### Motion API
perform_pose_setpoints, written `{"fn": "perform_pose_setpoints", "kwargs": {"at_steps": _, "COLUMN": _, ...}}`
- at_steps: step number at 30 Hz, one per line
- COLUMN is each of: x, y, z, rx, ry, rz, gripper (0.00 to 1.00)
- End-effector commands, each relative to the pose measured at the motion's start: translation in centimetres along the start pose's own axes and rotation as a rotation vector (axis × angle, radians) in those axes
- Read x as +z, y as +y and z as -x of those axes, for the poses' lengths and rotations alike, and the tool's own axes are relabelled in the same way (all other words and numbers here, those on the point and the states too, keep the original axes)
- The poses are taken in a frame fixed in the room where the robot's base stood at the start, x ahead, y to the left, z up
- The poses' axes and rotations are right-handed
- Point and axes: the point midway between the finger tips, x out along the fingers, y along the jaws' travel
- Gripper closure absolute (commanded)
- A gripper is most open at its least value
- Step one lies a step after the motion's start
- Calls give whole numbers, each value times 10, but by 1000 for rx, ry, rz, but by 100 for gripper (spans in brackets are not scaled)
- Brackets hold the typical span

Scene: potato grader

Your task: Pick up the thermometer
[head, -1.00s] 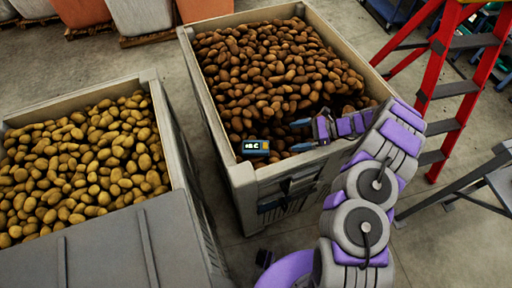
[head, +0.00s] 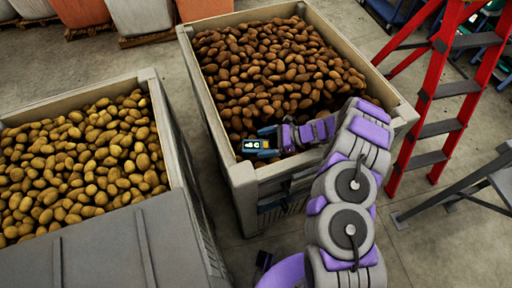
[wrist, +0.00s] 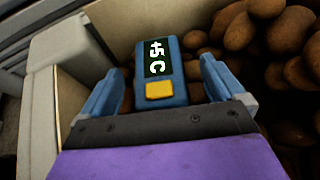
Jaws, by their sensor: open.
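The thermometer (head: 256,147) is a small blue device with a dark display and a yellow button. It lies at the near left corner of the potato crate (head: 243,190), close to the inner wall. In the wrist view the thermometer (wrist: 158,72) reads "+5 C" and sits between the two blue fingers of my gripper (wrist: 158,92). In the head view my gripper (head: 273,140) reaches the thermometer from the right.
Brown potatoes (head: 275,70) fill the crate beyond the thermometer. A second crate (head: 165,125) of yellower potatoes (head: 80,155) stands at the left. A red stepladder (head: 430,95) stands at the right. The crate's pale wall (wrist: 70,105) is close to the left finger.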

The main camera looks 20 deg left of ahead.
Motion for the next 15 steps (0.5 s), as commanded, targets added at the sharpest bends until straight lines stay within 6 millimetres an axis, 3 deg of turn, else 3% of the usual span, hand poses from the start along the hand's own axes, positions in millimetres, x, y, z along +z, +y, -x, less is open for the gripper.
{"fn": "perform_pose_setpoints", "kwargs": {"at_steps": 7, "x": -4, "y": 2, "z": -36, "rx": 2, "ry": 2, "rz": 0, "gripper": 4}}
{"fn": "perform_pose_setpoints", "kwargs": {"at_steps": 15, "x": -3, "y": 2, "z": -39, "rx": -1, "ry": 1, "rz": 0, "gripper": 5}}
